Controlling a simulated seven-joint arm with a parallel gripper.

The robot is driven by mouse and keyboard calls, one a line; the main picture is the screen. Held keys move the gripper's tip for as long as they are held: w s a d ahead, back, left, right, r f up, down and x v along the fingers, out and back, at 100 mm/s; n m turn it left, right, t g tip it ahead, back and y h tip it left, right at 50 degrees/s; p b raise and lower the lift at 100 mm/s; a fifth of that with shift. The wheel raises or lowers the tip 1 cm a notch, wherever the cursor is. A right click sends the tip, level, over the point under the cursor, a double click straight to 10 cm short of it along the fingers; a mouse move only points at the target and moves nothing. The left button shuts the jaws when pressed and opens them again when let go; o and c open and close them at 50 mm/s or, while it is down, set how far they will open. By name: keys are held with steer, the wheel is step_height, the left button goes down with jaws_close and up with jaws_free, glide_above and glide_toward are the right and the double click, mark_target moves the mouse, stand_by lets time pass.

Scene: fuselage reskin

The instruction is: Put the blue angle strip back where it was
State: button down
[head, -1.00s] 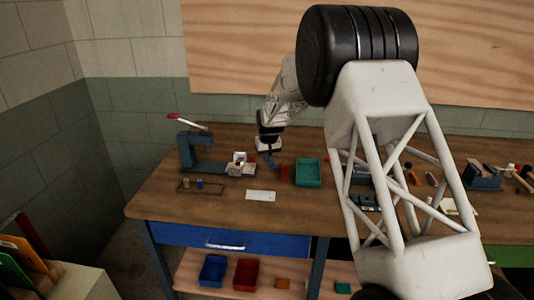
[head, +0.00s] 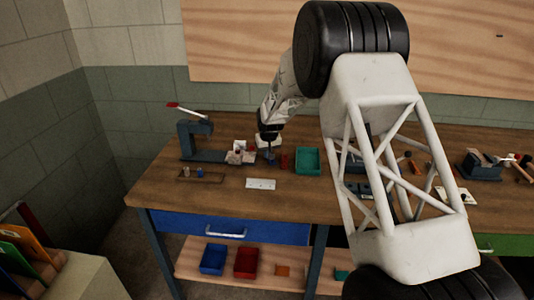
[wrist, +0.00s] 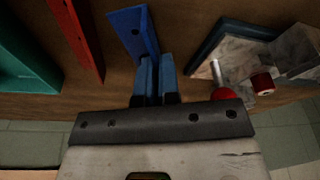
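The blue angle strip (wrist: 132,32) shows in the wrist view just beyond my fingertips, its near end meeting or overlapping them. In the head view it is a small blue piece (head: 270,156) under my gripper, on or close above the wooden bench. My gripper (wrist: 154,62) points down at the bench, its two fingers close together with a narrow dark gap between them. Whether they clasp the strip's edge or only stand beside it cannot be made out. A red strip (wrist: 80,35) lies left of the blue strip, apart from it.
A teal tray (head: 308,161) stands right of the red strip. Left of my gripper are a grey press-like fixture (head: 195,143) with a red-tipped lever and small red-and-white parts (head: 240,152). A white card (head: 261,184) lies nearer the bench's front edge, with bare wood around it.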

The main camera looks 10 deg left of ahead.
steer(key=shift+f, duration=0.65)
stand_by(0.4)
steer(key=c, duration=1.3)
jaws_free()
steer(key=shift+o, duration=0.2)
steer(key=shift+r, duration=0.15)
steer(key=shift+v, duration=3.8)
steer(key=shift+s, duration=0.1)
